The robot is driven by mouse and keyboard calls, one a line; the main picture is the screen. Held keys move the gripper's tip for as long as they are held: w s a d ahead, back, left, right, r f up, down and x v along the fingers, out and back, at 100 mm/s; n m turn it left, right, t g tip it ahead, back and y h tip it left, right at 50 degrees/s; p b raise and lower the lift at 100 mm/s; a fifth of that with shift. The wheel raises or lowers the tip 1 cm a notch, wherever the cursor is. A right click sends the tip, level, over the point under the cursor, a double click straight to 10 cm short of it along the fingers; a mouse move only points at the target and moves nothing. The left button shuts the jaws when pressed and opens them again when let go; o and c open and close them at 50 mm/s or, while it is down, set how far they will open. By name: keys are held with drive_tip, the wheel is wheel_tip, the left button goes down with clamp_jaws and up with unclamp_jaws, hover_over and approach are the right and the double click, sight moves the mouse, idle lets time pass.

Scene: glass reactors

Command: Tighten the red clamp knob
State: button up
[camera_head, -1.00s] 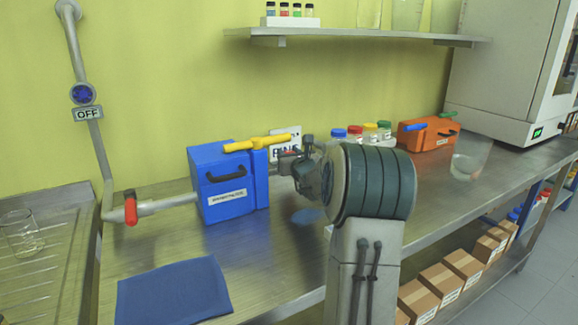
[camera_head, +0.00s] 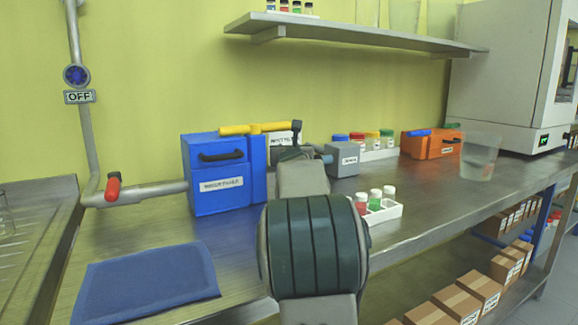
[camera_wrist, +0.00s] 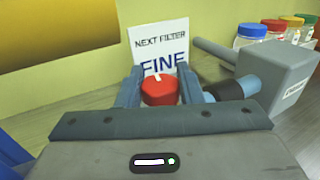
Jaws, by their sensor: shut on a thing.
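The red clamp knob (camera_wrist: 159,91) has a white mark on its top. It sits between the two blue fingers of my gripper (camera_wrist: 160,88) in the wrist view, and the gripper is shut on it. In the head view my arm hides the knob and the fingertips. The blue housing (camera_head: 214,185) with a black handle stands just left of my arm. A yellow bar (camera_head: 255,128) lies along its top and fills the upper left of the wrist view (camera_wrist: 60,30). Below the knob, my gripper body hides the clamp.
A sign reading "NEXT FILTER FINE" (camera_wrist: 160,45) stands behind the knob. A grey box (camera_head: 342,160) with a pipe is to the right, near a white rack of vials (camera_head: 384,211). A red-handled valve (camera_head: 113,187) is on the left pipe. A blue mat (camera_head: 150,282) lies in front.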

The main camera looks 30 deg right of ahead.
drive_tip(key=shift+f+m+g+h+b, duration=0.2)
drive_tip(key=shift+m+g+h+b, duration=0.45)
drive_tip(key=shift+b, duration=2.7)
drive_tip(key=shift+r+m+h+b, duration=0.25)
drive_tip(key=shift+m+h+b, duration=0.3)
drive_tip(key=shift+b, duration=0.9)
drive_tip(key=o, duration=1)
drive_tip(key=p, duration=0.3)
drive_tip(key=shift+r+n, duration=0.25)
drive_tip(key=shift+n, duration=0.15)
drive_tip(key=n+t+y+p, duration=0.1)
drive_tip(key=p, duration=0.4)
drive_tip(key=shift+d+y, duration=0.1)
drive_tip(key=shift+y, duration=0.2)
drive_tip(key=n+t+y+p, duration=0.1)
drive_tip(key=n+y+p, duration=0.1)
drive_tip(key=p, duration=0.9)
drive_tip(key=n+t+y+p, duration=0.1)
drive_tip(key=y+p, duration=0.3)
drive_tip(key=p, duration=0.8)
drive_tip(key=shift+n, duration=0.7)
drive_tip(key=n+y+p, duration=0.1)
drive_tip(key=y+p, duration=0.2)
drive_tip(key=p, duration=0.3)
drive_tip(key=shift+n, duration=0.4)
